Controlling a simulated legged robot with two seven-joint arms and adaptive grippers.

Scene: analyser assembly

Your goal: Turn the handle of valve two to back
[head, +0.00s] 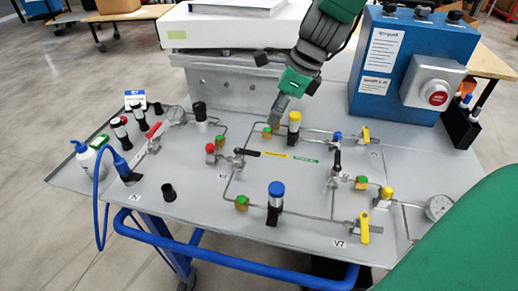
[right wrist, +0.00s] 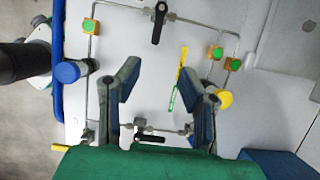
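Two valves with black handles show on the panel; their labels are too small to read, so I cannot tell for sure which is valve two. The left valve's black handle (head: 246,153) points right; in the right wrist view this handle (right wrist: 158,26) is at the top, beyond my fingertips. The other black handle (head: 337,160) points to the back; it also shows low in the right wrist view (right wrist: 150,138). My right gripper (head: 277,118) is above the back of the panel, near a green-topped fitting. Its fingers (right wrist: 161,80) are apart and empty. My left gripper is not in view.
A yellow-topped knob (head: 294,124) stands close beside my right gripper. A blue-topped knob (head: 276,195) stands in front. Thin pipes, yellow-handled valves (head: 364,229) and a gauge (head: 438,207) are at right. A blue box (head: 415,60) stands at the back right.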

